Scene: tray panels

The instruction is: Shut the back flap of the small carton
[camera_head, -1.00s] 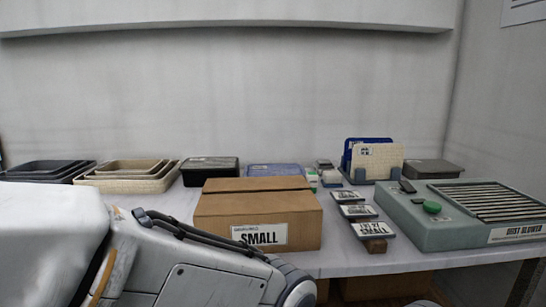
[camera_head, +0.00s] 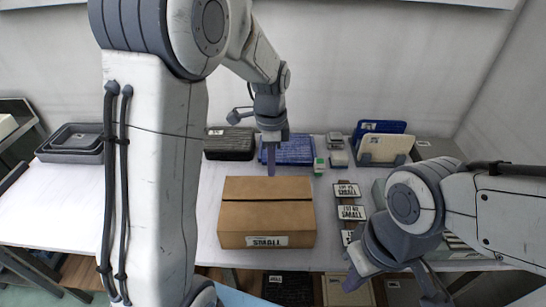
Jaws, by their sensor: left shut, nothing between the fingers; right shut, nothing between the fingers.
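The small carton (camera_head: 267,215) is a brown box with a white label on its front, standing on the white table. Its top looks flat, with a dark seam running left to right across it, and the back panel lies behind that seam. My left gripper (camera_head: 271,168) points straight down at the carton's back edge, shut and empty. I cannot tell whether its tip touches the carton. My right gripper (camera_head: 353,283) is shut and empty, low by the table's front edge, to the right of and nearer than the carton.
A row of labelled pieces (camera_head: 347,190) lies right of the carton. Behind stand a black box (camera_head: 229,144), a blue tray (camera_head: 292,149) and a file holder (camera_head: 385,148). Grey nested trays (camera_head: 75,143) are far left. My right arm partly hides the grey machine on the right.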

